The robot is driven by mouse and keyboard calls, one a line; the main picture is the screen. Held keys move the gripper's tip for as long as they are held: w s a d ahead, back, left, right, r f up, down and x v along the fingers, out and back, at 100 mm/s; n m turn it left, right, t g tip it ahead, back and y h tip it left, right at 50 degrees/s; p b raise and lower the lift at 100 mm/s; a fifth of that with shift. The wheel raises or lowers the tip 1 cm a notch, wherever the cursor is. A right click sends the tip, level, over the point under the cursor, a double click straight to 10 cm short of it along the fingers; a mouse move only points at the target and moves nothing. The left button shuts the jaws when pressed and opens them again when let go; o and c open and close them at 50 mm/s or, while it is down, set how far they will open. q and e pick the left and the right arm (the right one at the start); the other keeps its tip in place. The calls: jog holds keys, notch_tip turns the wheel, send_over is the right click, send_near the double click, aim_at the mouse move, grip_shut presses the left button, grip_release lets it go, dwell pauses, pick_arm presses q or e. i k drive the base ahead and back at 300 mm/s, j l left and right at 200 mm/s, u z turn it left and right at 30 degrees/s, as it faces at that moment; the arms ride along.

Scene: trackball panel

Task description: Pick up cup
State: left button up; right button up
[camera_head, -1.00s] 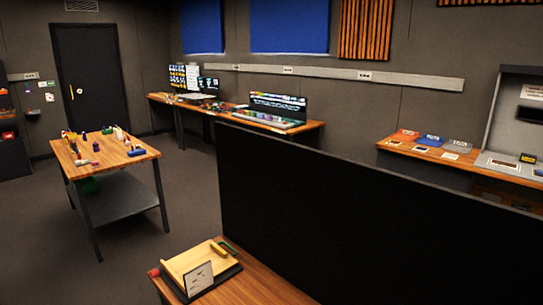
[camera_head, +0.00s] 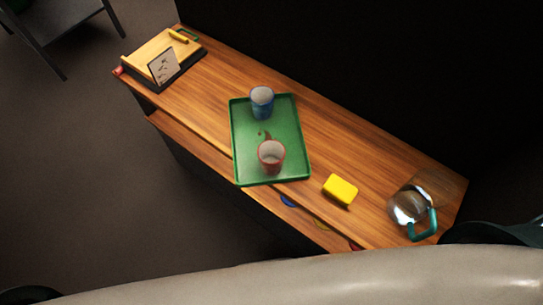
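A blue cup (camera_head: 262,103) stands upright near the back end of a green tray (camera_head: 245,178) on the wooden table. A red cup (camera_head: 271,157) stands upright near the front end of the same tray. A small dark brown mark lies on the tray between the two cups. Neither of my grippers shows in the head view, so nothing can be told of what they hold.
A yellow sponge-like block (camera_head: 341,190) lies right of the tray. A glass pot with a teal handle (camera_head: 422,224) stands at the table's right end. A wooden board with a small card (camera_head: 163,66) is at the far left. A dark partition (camera_head: 400,70) rises behind the table (camera_head: 210,90).

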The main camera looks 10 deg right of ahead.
aim_at(270, 154)
jog(key=z, duration=2.05)
jog(key=k+j, duration=1.05)
jog(key=j, duration=0.2)
